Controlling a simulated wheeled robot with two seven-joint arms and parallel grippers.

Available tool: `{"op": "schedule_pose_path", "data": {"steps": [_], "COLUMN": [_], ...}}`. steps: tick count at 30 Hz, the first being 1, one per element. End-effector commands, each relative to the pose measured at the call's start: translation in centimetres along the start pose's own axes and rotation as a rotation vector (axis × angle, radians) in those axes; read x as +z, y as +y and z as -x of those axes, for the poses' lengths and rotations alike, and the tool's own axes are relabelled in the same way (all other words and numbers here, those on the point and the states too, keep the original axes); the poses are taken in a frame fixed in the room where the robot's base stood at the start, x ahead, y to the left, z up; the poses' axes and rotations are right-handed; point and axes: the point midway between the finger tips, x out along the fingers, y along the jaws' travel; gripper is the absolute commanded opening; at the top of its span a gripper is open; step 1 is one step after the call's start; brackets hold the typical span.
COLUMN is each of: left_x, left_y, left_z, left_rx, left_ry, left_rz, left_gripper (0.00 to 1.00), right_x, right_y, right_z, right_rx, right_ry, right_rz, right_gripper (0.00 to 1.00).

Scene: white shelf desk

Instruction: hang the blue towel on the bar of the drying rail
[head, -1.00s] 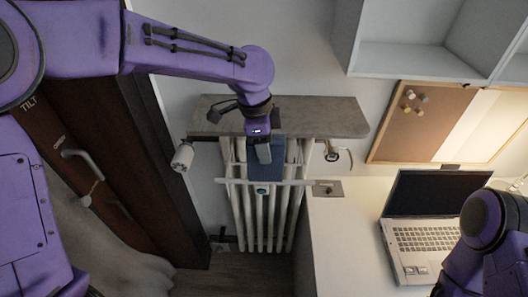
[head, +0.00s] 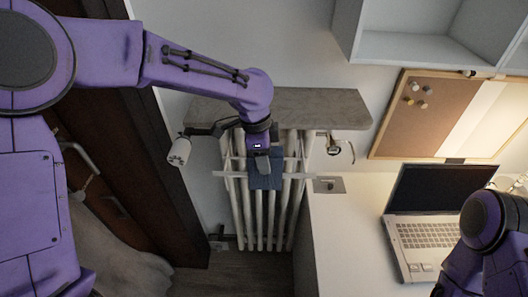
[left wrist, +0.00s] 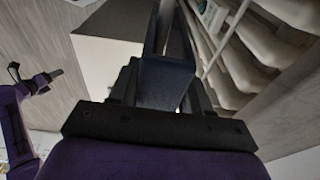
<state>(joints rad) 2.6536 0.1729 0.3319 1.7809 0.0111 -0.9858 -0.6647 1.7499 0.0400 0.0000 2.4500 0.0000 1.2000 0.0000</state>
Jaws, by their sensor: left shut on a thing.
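The blue towel (head: 266,180) hangs from my left gripper (head: 262,158) in front of the radiator. My left gripper is shut on its upper part. In the left wrist view the towel shows as a dark blue sheet (left wrist: 166,84) between the two fingers. The drying rail (head: 229,174) is a pale horizontal bar across the radiator front. The towel covers the middle of the bar in the head view. I cannot tell whether it touches the bar or whether any cloth lies behind it. My right gripper is out of view; only part of its arm shows at lower right.
A white radiator (head: 248,222) stands behind the rail, under a grey stone shelf (head: 320,108). A white desk (head: 345,235) with a laptop (head: 437,220) is close on the right. A dark door (head: 125,190) is on the left.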

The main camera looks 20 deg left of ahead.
Motion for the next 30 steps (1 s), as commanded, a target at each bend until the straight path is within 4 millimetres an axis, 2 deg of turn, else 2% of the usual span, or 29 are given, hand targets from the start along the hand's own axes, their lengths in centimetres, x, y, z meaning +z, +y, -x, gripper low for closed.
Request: {"op": "schedule_pose_path", "data": {"steps": [18,30], "left_x": [0.8,1.0], "left_y": [0.2,0.3], "left_z": [-5.3,-6.9], "left_rx": [0.001,0.0], "left_ry": [-0.001,0.0], "left_rz": [0.0,0.0], "left_gripper": [0.16,0.16], "right_x": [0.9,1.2], "right_y": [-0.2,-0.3], "right_z": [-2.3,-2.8], "right_rx": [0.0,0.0], "right_ry": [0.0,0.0], "right_rz": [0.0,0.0], "right_gripper": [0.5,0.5]}}
